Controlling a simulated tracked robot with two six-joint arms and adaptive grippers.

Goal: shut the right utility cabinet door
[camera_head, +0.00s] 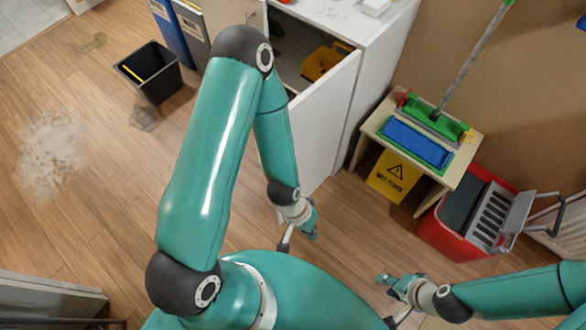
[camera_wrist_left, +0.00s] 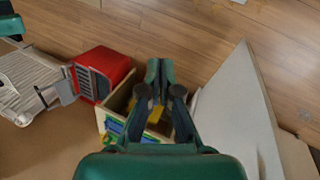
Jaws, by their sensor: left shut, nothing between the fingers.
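The white utility cabinet (camera_head: 345,22) stands at the top middle of the head view. Its right door (camera_head: 322,125) stands open, swung out toward me, and part of the interior shows behind it. In the left wrist view the door (camera_wrist_left: 232,105) is a pale slab to the right of the fingers. My left gripper (camera_head: 298,236) is low and in front of the door's near end, shut and empty; its fingers (camera_wrist_left: 158,78) are together in the wrist view. I cannot tell if it touches the door. My right gripper (camera_head: 392,290) is at the lower right, away from the door; its opening is unclear.
A yellow item (camera_head: 322,62) sits inside the cabinet. Right of it are a small wooden table (camera_head: 463,165), a wet floor sign (camera_head: 394,178) and a red mop bucket (camera_head: 445,237). A black bin (camera_head: 152,80) stands left.

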